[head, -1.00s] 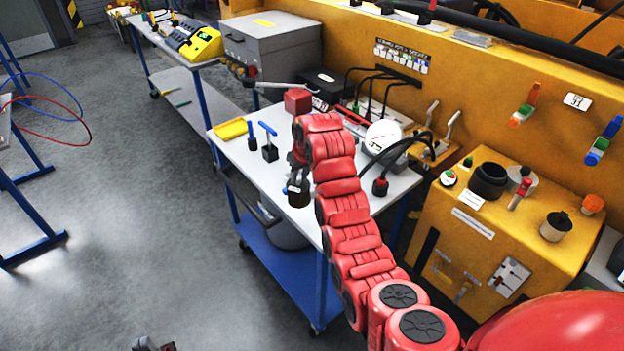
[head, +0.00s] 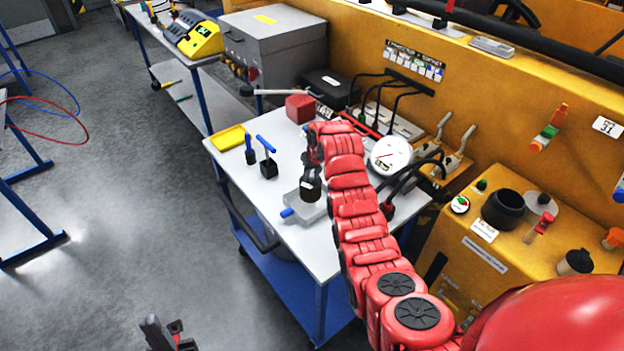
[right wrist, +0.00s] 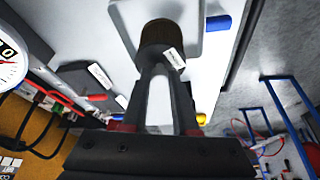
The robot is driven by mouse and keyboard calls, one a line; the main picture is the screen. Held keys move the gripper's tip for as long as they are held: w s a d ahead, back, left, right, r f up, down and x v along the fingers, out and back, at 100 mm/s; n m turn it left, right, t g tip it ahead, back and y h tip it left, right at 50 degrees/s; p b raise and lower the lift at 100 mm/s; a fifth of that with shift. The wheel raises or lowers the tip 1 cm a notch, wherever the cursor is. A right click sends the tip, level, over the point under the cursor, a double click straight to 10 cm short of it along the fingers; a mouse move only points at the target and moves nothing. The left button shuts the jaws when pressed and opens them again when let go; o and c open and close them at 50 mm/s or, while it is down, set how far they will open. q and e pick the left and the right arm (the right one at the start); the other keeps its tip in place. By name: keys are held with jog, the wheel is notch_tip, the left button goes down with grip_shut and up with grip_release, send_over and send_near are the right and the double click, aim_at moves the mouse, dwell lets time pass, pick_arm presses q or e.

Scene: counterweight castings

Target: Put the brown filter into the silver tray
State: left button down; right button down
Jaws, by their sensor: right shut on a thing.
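My right gripper (head: 313,165) is shut on the brown filter (head: 310,191), a short dark cylinder with a white label. The filter also shows between the fingertips in the right wrist view (right wrist: 158,36). The silver tray (head: 316,213), shallow with a blue handle at its left, lies on the white cart top directly below and around the filter in view. In the right wrist view the tray (right wrist: 192,42) lies behind the filter. I cannot tell whether the filter touches the tray floor. My left gripper (head: 163,335) is low at the bottom edge, far from the cart; its jaws are unclear.
The white cart top (head: 262,195) also holds a yellow tray (head: 231,138), blue-handled tools (head: 267,158), a red block (head: 299,108) and a round dial gauge (head: 391,155). Black cables and a yellow machine (head: 500,235) stand close on the right. The cart's front left is clear.

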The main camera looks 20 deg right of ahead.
aim_at(312, 183)
jog(key=f+p, duration=0.1)
jog(key=f, duration=0.2)
jog(key=shift+w+d+f+p, duration=0.1)
jog(key=shift+w+f+p, duration=0.1)
jog(key=shift+f+p, duration=0.2)
jog(key=shift+f, duration=0.2)
jog(key=shift+s+r, duration=0.1)
jog(key=c, duration=0.7)
grip_release()
jog(key=shift+f+b, duration=0.2)
jog(key=shift+b, duration=0.1)
